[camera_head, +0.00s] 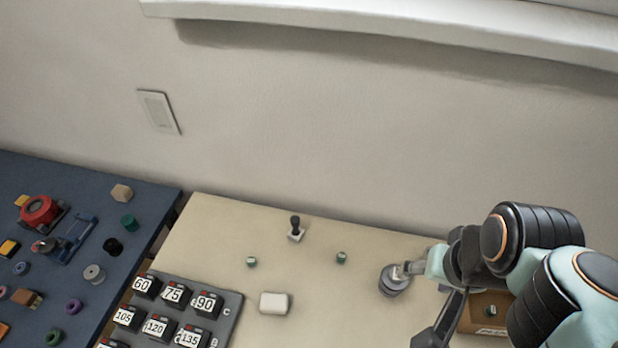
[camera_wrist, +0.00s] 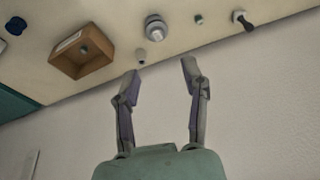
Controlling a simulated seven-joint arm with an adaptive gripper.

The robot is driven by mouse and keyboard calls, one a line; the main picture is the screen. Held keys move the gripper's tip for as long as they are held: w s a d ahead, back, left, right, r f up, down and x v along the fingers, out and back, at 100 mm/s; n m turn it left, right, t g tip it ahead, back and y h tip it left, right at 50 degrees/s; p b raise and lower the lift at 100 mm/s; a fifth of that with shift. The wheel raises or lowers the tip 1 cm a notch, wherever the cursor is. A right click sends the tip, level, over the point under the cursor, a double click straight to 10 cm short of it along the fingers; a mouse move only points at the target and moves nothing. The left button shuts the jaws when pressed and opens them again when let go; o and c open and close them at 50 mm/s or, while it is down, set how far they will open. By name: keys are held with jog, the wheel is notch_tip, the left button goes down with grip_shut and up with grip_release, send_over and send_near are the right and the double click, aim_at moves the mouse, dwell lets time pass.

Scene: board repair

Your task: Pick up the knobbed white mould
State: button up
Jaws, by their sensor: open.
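The gripper is well apart from the mould. In the head view, its fingers partly overlap a grey round stepped piece (camera_head: 391,284).
Small green-grey cylinders (camera_head: 341,257) (camera_head: 252,262) stand near the mould. A white block (camera_head: 274,303) and a rack of numbered black blocks (camera_head: 229,311) lie nearer. A wooden box (camera_wrist: 105,62) is by my arm. The wall (camera_head: 330,150) rises behind the table.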

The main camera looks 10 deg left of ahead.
jog(key=w+a+r+t, duration=0.1)
jog(key=w+a, duration=0.1)
jog(key=w, duration=0.5)
jog(key=w+a+r+t, duration=0.1)
jog(key=w+a, duration=0.2)
jog(key=w, duration=0.5)
jog(key=n+g, duration=0.3)
jog(key=g, duration=0.1)
send_over(296, 232)
notch_tip(296, 232, down, 23)
jog(key=shift+s+d+r, duration=0.1)
jog(key=shift+r, duration=0.05)
jog(key=shift+s+a+f, duration=0.1)
jog(key=shift+a+f, duration=0.15)
jog(key=shift+f, duration=0.05)
jog(key=f, duration=0.4)
jog(key=w+f, duration=0.1)
jog(key=shift+f, duration=0.4)
grip_shut()
